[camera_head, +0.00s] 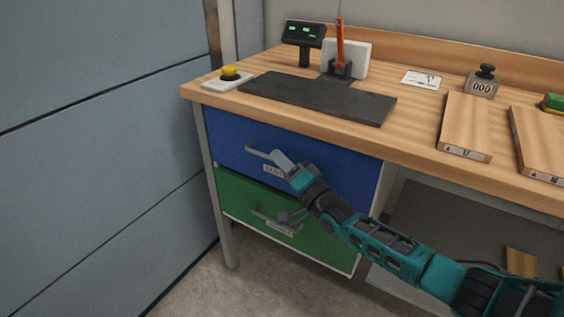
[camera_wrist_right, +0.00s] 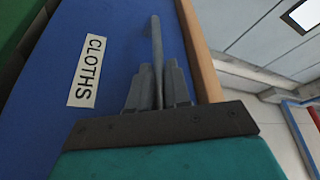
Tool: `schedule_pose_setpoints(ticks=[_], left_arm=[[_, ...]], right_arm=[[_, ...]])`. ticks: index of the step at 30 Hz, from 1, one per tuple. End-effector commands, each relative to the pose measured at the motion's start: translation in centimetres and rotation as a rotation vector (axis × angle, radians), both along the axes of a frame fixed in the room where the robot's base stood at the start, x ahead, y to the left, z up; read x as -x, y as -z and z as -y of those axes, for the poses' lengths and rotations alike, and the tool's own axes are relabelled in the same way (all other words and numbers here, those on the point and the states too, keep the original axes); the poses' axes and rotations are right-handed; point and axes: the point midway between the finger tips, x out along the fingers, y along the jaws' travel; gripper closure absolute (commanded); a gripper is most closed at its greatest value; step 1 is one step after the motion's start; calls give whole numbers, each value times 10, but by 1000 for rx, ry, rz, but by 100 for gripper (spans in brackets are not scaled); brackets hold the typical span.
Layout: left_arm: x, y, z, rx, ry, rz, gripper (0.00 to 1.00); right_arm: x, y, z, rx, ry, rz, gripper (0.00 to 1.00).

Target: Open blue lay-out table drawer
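The blue drawer (camera_head: 235,140) is the upper one under the wooden table top, and its front looks flush with the frame. Its grey bar handle (camera_head: 256,151) sticks out near the label. My right gripper (camera_head: 282,160) is at the handle. In the right wrist view, the handle (camera_wrist_right: 156,45) runs between the two fingers of my right gripper (camera_wrist_right: 157,85), which lie close against it on both sides. The white CLOTHS label (camera_wrist_right: 87,71) is on the blue front beside them. My left gripper is not in view.
A green drawer (camera_head: 240,198) with its own handle sits directly below. A grey-blue wall panel (camera_head: 100,150) stands at the left.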

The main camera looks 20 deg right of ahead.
Motion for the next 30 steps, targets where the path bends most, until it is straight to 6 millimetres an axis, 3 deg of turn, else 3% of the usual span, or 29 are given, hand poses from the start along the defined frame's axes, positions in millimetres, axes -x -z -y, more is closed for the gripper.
schedule_pose_setpoints(ticks=[4,20,30], left_arm=[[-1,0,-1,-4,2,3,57],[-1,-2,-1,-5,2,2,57],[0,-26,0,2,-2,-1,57]], right_arm=[[0,0,0,0,0,0,100],[1,0,-1,0,0,0,100],[24,-3,-30,-5,-1,-4,100]])
